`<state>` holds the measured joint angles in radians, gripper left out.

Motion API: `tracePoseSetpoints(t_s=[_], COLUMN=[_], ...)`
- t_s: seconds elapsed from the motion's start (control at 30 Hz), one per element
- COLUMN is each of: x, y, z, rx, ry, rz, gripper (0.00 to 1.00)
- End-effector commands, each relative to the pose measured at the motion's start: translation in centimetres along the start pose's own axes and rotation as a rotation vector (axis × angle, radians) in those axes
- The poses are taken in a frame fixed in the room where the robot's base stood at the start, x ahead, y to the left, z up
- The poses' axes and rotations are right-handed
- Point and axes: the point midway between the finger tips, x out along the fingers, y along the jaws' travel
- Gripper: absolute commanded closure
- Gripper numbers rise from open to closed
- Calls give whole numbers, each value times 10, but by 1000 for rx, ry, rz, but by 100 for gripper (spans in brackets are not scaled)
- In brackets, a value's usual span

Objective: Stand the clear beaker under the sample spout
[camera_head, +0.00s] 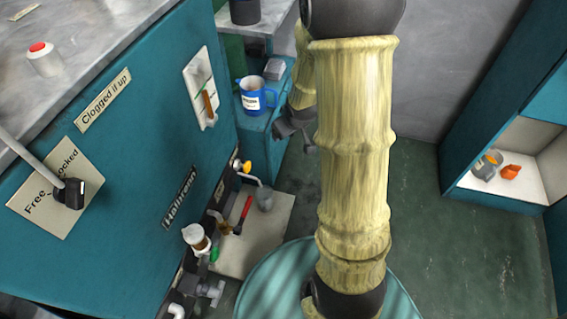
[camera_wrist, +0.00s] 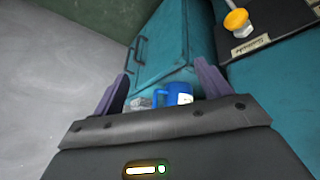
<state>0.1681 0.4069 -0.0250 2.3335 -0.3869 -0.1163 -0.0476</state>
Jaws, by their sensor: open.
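The sample spout (camera_head: 248,179) is a pale bent pipe beside a yellow knob (camera_head: 243,166) on the teal machine's side. A small grey, see-through-looking cup (camera_head: 265,199), perhaps the clear beaker, shows at the spout's end above a pale tray; I cannot tell whether it stands under it or is part of it. My gripper (camera_head: 297,138) is partly hidden behind my arm, right of the low teal cabinet. In the wrist view my gripper (camera_wrist: 163,85) is open, its two purple-grey fingers wide apart with nothing held between them. The yellow knob (camera_wrist: 237,20) shows at upper right there.
A blue jug (camera_head: 257,95) and a grey object (camera_head: 274,68) stand on the low teal cabinet (camera_head: 263,137). A red-handled tool (camera_head: 243,214) lies by the pale tray (camera_head: 225,262). A shelf (camera_head: 490,188) at right holds a cup and an orange item.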

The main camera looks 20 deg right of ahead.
Motion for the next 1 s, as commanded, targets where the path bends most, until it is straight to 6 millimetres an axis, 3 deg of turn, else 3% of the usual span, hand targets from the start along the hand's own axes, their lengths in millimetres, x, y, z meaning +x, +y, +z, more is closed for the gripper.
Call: tracePoseSetpoints(t_s=[0.03, 0.2, 0.4, 0.53, 0.83, 1.0], x=[-20, -76, -122, -129, -131, -151], y=[-11, -50, -88, -95, -94, -90], z=[5, 37, 74, 82, 80, 70], rx=[29, 145, 242, 262, 261, 261], ry=[-26, -138, -244, -268, -267, -266], rz=[-2, -31, -83, -96, -95, -95], gripper=[24, 24, 24, 24, 24, 24])
